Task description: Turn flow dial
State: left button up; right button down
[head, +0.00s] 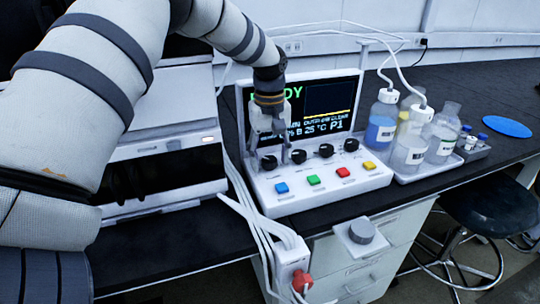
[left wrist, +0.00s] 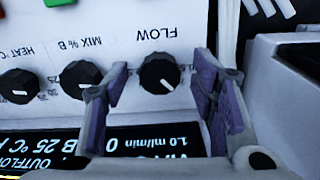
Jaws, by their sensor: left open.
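The flow dial (head: 269,162) is the leftmost black knob on the white control unit's sloped panel. In the left wrist view, which shows the panel upside down, the flow dial (left wrist: 158,74) sits beside the printed word FLOW, its white pointer towards the lower right. My left gripper (head: 270,150) is open and points down at the dial. Its purple-padded fingers (left wrist: 160,88) appear on either side of the dial, with a visible gap on both sides. I cannot tell how far above the panel the tips are. My right gripper is not in view.
The MIX % B dial (left wrist: 82,78) is close beside the left-hand finger. Colored buttons (head: 314,180) line the panel's front. The screen (head: 330,103) stands behind the dials. A tray of bottles (head: 402,177) is at the right. White tubes (head: 250,208) hang at the unit's left.

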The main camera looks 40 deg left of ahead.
pick_arm(q)
jog(key=c, duration=1.1)
jog(key=shift+c, duration=0.2)
jog(key=shift+r+m, duration=0.15)
jog(key=shift+m, duration=0.15)
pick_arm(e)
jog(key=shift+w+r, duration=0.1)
pick_arm(q)
jog(key=m+p, duration=0.1)
jog(key=m, duration=0.1)
jog(key=shift+m, duration=0.3)
jog(key=m, duration=0.3)
jog(key=shift+m, duration=0.3)
jog(key=m, duration=0.4)
jog(key=shift+a+m+p, duration=0.1)
jog(key=shift+m+p, duration=0.2)
jog(key=shift+p, duration=0.05)
jog(key=m, duration=0.4)
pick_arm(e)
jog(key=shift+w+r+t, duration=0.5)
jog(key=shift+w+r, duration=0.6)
pick_arm(q)
jog(key=shift+m, duration=0.4)
